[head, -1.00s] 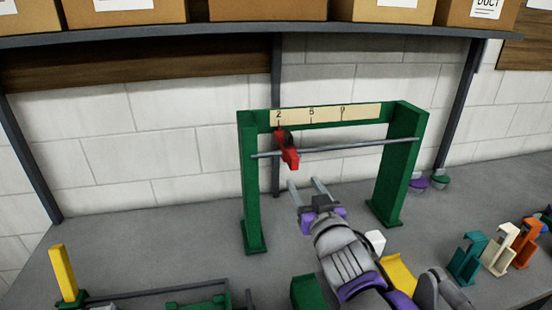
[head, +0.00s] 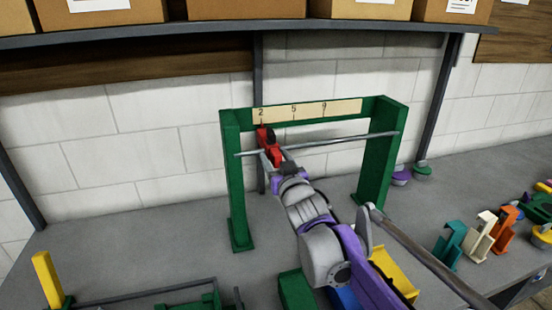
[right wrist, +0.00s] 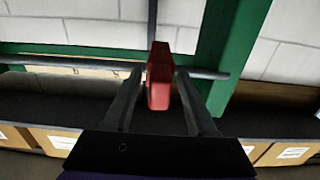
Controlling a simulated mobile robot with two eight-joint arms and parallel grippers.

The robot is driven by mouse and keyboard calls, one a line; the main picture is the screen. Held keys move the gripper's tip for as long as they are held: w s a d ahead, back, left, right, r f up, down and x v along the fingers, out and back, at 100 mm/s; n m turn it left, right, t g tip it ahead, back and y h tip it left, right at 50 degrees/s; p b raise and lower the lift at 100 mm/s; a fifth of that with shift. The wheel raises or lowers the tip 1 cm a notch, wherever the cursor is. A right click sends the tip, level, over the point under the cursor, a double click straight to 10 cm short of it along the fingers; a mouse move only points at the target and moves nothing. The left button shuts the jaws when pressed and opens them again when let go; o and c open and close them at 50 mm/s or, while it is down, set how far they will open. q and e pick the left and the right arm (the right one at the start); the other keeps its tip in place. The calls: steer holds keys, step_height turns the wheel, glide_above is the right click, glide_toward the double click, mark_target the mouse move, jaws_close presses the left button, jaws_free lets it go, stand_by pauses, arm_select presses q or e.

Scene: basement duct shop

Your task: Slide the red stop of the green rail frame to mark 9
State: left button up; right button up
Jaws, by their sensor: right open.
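The green rail frame (head: 381,155) stands upright on the bench, with a grey rail (head: 345,140) between its posts and a pale scale strip (head: 345,107) marked 2, 5 and 9 on its top beam. The red stop (head: 266,139) sits on the rail near mark 2, at the left end. In the right wrist view the red stop (right wrist: 158,78) stands between the two fingers. My right gripper (head: 271,157) is open around it, with a visible gap at least on the left side. Its fingertips reach the rail. My left gripper is not in view.
Teal, cream and orange brackets (head: 450,245) stand at the right of the bench. A yellow post (head: 47,280) is at the front left. Purple and green round pieces (head: 400,176) lie behind the right post. A shelf with boxes (head: 245,8) hangs above. The rail right of the stop is clear.

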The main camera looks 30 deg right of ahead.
jaws_close()
stand_by(1.4)
